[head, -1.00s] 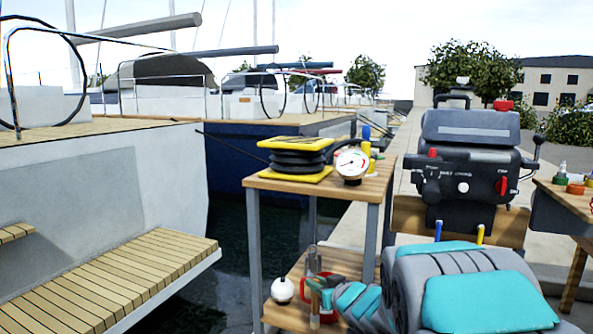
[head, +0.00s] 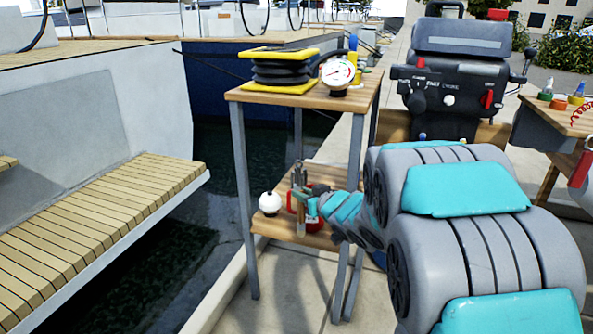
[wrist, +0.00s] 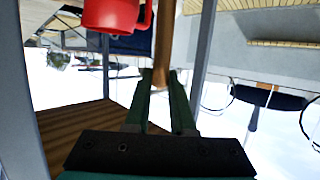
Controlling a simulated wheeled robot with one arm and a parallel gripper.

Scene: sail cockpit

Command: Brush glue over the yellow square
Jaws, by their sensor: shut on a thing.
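My gripper (head: 308,204) is at the lower shelf of the wooden table. In the wrist view my gripper (wrist: 160,80) has its green fingers shut on a brown wooden handle (wrist: 164,40). The handle also shows in the head view (head: 300,216), roughly upright. I cannot see any bristles clearly. A red mug (wrist: 112,14) is beside the handle in the wrist view; in the head view the mug (head: 315,224) is partly hidden behind my gripper. On the table top lies a black bellows with yellow square plates (head: 280,87). No separate yellow square can be made out.
A white round float (head: 269,203) stands on the lower shelf (head: 275,231), left of my gripper. Table legs (head: 245,200) stand close around. A pressure gauge (head: 338,73) sits on the table top. An engine (head: 455,90) stands behind; water lies left.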

